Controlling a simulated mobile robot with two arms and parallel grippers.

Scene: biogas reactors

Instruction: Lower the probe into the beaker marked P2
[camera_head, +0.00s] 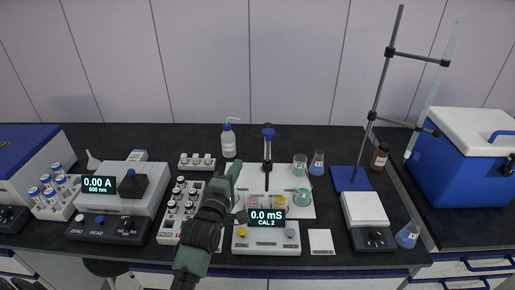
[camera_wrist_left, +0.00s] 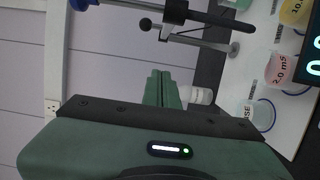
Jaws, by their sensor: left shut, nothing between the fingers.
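A probe assembly with a blue top (camera_head: 268,132) stands upright at the back of a white tray; its dark rod and black holder (camera_wrist_left: 175,12) also show in the wrist view. Small beakers with pink (camera_head: 253,201), yellow (camera_head: 280,202) and green (camera_head: 302,197) contents stand at the tray's front. In the wrist view, one label reads 2.0 mS (camera_wrist_left: 283,70) and another ends in SE (camera_wrist_left: 255,115). I cannot read a P2 mark. My left gripper (camera_head: 236,168) is shut and empty, left of the probe and apart from it; its fingers (camera_wrist_left: 166,88) show together. My right gripper is out of view.
A meter reading 0.0 mS, CAL 2 (camera_head: 266,218) stands in front of the beakers. A vial rack (camera_head: 168,228) lies left of my arm. A clamp stand (camera_head: 351,179) is right.

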